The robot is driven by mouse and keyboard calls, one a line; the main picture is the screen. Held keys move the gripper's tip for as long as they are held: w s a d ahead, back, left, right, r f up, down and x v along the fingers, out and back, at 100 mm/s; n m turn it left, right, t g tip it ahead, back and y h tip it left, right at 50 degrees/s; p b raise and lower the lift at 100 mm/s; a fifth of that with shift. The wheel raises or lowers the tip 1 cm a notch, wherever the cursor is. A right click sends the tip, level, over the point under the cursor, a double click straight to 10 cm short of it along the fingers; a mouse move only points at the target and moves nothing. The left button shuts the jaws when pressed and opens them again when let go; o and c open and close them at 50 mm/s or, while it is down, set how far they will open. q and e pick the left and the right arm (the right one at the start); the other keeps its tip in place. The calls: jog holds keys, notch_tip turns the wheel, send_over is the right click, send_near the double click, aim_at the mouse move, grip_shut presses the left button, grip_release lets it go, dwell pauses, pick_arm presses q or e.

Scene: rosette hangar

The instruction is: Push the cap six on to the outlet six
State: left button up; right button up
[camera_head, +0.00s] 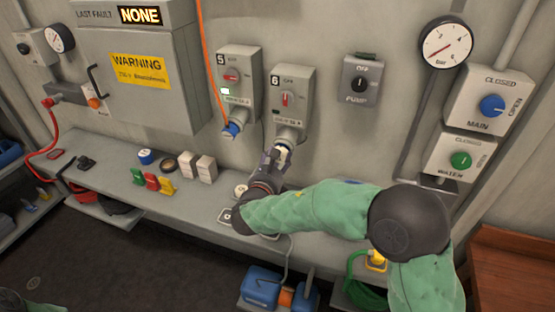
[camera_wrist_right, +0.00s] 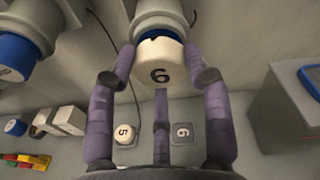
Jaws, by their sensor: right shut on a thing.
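Outlet six (camera_head: 290,92) is a grey wall box marked 6, with a red switch and a round socket at its lower end. The socket (camera_wrist_right: 165,12) also shows at the top of the wrist view. Cap six (camera_wrist_right: 160,62) is white with a black 6. My right gripper (camera_wrist_right: 160,75) is shut on it, with purple fingers on both sides. The cap (camera_head: 282,152) is at the socket's mouth, and a little blue shows between them. I cannot tell how far it is on. My left gripper is not in view.
Outlet five (camera_head: 233,75), with an orange cable and blue plug (camera_head: 232,129), is just left. On the shelf, cap five (camera_wrist_right: 125,134) lies on its pad beside an empty pad marked 6 (camera_wrist_right: 185,133). White blocks (camera_head: 199,168) and coloured pieces (camera_head: 152,182) stand further left.

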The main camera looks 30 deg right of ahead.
jog(key=shift+w+d+r, duration=0.15)
jog(key=shift+w+d, duration=0.2)
jog(key=shift+d, duration=0.1)
dwell(0.5)
jog(key=o, duration=1.1)
jog(key=shift+o, duration=0.2)
jog(key=v, duration=1.2)
